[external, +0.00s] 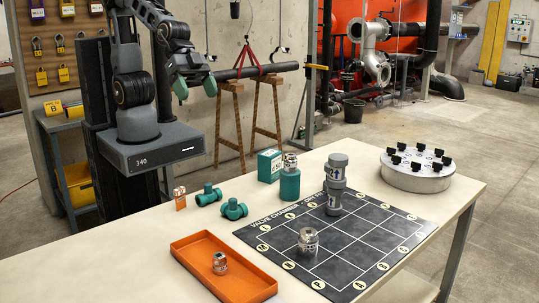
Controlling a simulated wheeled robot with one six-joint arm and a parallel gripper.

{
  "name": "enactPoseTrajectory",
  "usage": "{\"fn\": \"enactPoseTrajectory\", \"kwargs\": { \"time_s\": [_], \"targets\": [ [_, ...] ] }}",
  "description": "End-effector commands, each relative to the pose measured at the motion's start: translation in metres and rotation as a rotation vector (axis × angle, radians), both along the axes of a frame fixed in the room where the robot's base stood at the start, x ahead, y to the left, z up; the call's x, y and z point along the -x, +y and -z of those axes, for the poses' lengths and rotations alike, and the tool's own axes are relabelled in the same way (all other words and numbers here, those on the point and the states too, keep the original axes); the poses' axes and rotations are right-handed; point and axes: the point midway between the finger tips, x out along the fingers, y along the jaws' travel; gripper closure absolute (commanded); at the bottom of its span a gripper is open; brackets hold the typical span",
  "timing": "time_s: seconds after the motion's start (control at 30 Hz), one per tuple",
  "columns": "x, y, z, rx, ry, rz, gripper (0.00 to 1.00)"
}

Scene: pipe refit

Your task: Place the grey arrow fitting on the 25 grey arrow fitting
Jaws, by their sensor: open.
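Two grey fittings stand stacked upright at the back of the black grid mat (360,262). The upper grey fitting (337,163) carries a pale label with a dark arrow. The lower grey fitting (334,207) is directly beneath it, and the two touch. The small lettering is hard to read, so I cannot tell for sure which one bears the 25. My gripper (196,87) is open and empty, with green fingertips pointing down. It is raised well to the left of the stack, apart from it and above the table's far side.
A metal fitting (307,241) stands on the mat. An orange tray (245,288) holds a small metal fitting (220,263). Green tees (233,209), a green fitting with a metal top (289,184), a green box (270,166) and a round metal flange (417,172) stand around the mat.

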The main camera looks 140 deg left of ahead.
Motion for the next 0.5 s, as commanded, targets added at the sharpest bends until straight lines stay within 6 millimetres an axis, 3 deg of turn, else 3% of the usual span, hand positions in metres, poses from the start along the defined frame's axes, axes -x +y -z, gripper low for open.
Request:
{"fn": "enactPoseTrajectory", "kwargs": {
  "time_s": [0.03, 0.1, 0.2, 0.33, 0.5],
  "targets": [
    [0.025, -0.01, -0.007, -0.012, 0.036, 0.038, 0.16],
    [0.056, -0.017, -0.009, -0.032, 0.099, 0.074, 0.16],
    [0.091, -0.022, -0.01, -0.061, 0.172, 0.103, 0.16],
    [0.121, -0.023, -0.009, -0.089, 0.234, 0.119, 0.16],
    [0.136, -0.022, -0.008, -0.105, 0.267, 0.124, 0.16]
  ]
}}
